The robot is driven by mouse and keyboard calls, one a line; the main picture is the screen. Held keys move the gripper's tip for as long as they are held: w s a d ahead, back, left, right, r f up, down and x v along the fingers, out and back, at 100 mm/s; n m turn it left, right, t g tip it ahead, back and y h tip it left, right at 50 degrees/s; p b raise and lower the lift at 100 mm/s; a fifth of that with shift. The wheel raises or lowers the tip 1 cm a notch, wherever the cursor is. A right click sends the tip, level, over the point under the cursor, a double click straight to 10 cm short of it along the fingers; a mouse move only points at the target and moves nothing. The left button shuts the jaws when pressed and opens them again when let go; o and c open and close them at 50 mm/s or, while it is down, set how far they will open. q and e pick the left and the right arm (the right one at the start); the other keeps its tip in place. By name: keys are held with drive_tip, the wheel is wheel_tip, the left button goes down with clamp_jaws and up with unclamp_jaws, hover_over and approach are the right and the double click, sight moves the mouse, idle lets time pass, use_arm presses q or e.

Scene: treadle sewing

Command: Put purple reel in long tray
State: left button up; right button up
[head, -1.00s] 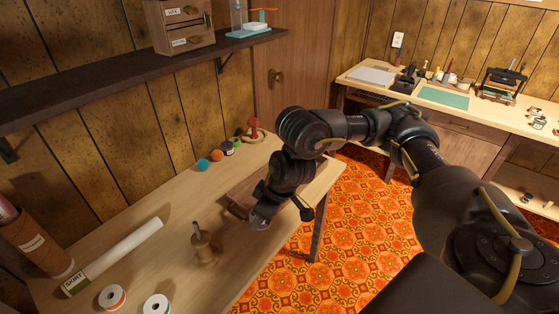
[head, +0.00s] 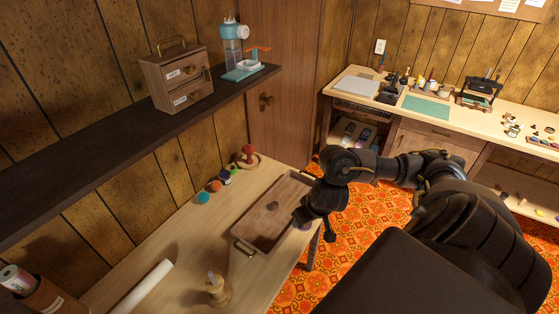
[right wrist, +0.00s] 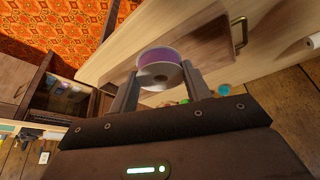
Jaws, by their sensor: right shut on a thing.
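The purple reel (right wrist: 159,66) has pale flanges and sits between the fingers of my right gripper (right wrist: 160,88) in the right wrist view. That gripper is shut on it. In the head view the right gripper (head: 303,221) hangs at the right edge of the table, by the long tray, and a bit of the reel shows under it. The long tray (head: 282,208) is wooden with a brass handle at its near end. It lies on the table and a small dark mark or object shows on its floor. My left gripper is out of view.
Several colored balls or spools (head: 215,187) and a red pincushion-like thing (head: 249,155) stand along the wall side. A wooden spindle (head: 218,291) and a white roll (head: 142,287) lie nearer. A dark shelf (head: 130,135) overhangs the left.

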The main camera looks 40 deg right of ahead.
drive_tip(key=w+d+f+b, duration=0.1)
drive_tip(key=w, duration=0.1)
drive_tip(key=w+d+f+b, duration=0.1)
drive_tip(key=w+f, duration=0.1)
drive_tip(key=w, duration=0.1)
drive_tip(key=w+d+f+b, duration=0.1)
drive_tip(key=w+b, duration=0.1)
drive_tip(key=shift+w+d+f, duration=0.15)
drive_tip(key=shift+w+f, duration=0.05)
drive_tip(key=shift+w, duration=0.2)
drive_tip(key=b, duration=0.2)
hover_over(286, 214)
drive_tip(key=s, duration=0.2)
wheel_tip(286, 214, down, 5)
drive_tip(key=shift+w, duration=0.15)
drive_tip(key=shift+w+f+b, duration=0.15)
drive_tip(key=shift+f, duration=0.75)
drive_tip(key=shift+w+f+b, duration=0.1)
drive_tip(key=shift+f+b, duration=0.05)
drive_tip(key=shift+f, duration=0.75)
drive_tip(key=shift+f, duration=0.1)
drive_tip(key=o, duration=1)
drive_tip(key=shift+f, duration=0.1)
drive_tip(key=shift+c, duration=0.2)
